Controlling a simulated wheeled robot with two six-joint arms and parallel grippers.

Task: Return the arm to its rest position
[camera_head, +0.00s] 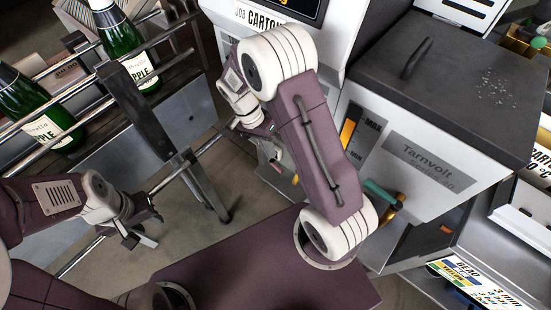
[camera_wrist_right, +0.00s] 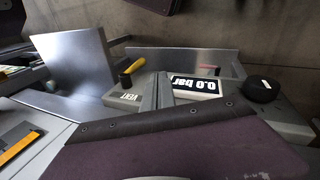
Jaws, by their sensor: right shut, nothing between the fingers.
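My right arm (camera_head: 315,140) rises from its base joint, bends at a high white elbow and folds down on its far side. My right gripper (camera_head: 272,152) hangs there, in front of the white carton machine, partly hidden behind the arm. It is shut and holds nothing. My left gripper (camera_head: 143,232) is at the lower left, over the floor in front of the bottle rail. Its fingers look apart, with nothing between them.
Green bottles (camera_head: 118,35) stand on a railed conveyor (camera_head: 180,50) at the left. A grey-topped Tarnvolt machine (camera_head: 450,85) stands close at the right. The right wrist view shows a 0.0 bar display (camera_wrist_right: 197,87), a VENT label (camera_wrist_right: 128,97) and a black knob (camera_wrist_right: 262,89).

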